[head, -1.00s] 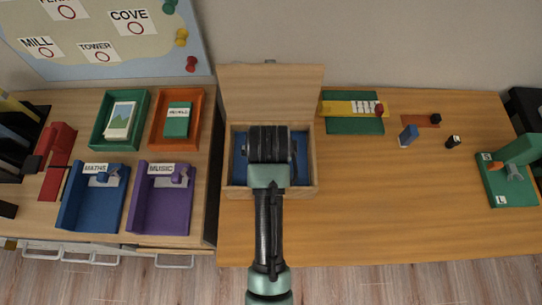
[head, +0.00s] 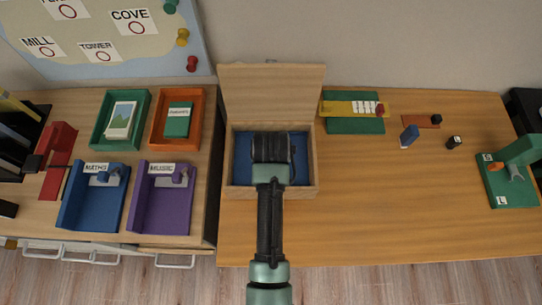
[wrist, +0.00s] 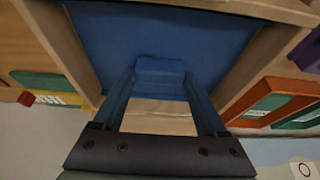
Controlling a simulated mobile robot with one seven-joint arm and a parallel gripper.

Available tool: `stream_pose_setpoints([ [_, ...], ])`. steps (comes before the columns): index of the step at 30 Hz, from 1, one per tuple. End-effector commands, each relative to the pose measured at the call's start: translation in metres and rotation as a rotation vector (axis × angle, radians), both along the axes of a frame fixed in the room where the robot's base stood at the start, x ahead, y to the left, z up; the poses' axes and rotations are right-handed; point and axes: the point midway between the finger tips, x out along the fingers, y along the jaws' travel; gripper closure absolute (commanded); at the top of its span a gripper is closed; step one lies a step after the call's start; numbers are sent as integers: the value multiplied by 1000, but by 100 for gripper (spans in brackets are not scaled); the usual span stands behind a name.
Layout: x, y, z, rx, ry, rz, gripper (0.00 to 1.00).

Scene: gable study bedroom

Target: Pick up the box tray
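The box tray (head: 242,172) is a blue tray inside the open wooden box, partly hidden under my gripper in the head view. In the wrist view the blue tray (wrist: 155,28) fills the upper middle, with a small raised blue block (wrist: 160,75) on it. My gripper (wrist: 160,78) is over the tray with its two fingers apart. The block shows between the fingertips, close to both; contact cannot be made out. In the head view my gripper (head: 272,160) hides the middle of the tray, and its fingers cannot be seen there.
The wooden box (head: 307,160) has its lid (head: 272,92) raised at the back, and its walls surround my gripper. Blue (head: 92,205) and purple (head: 163,205) trays stand to the left. A green board (head: 352,125) lies right of the box. The desk's front right is clear.

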Motion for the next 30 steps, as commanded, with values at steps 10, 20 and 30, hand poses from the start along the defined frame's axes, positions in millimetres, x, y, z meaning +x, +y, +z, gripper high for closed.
stream_pose_setpoints([
  [10, 0, 0, 1, 0, -1, 0, 90],
  [20, 2, 0, 16, 0, -5, 0, 90],
  [30, 1, 0, 81, 0, -6, 0, 90],
])
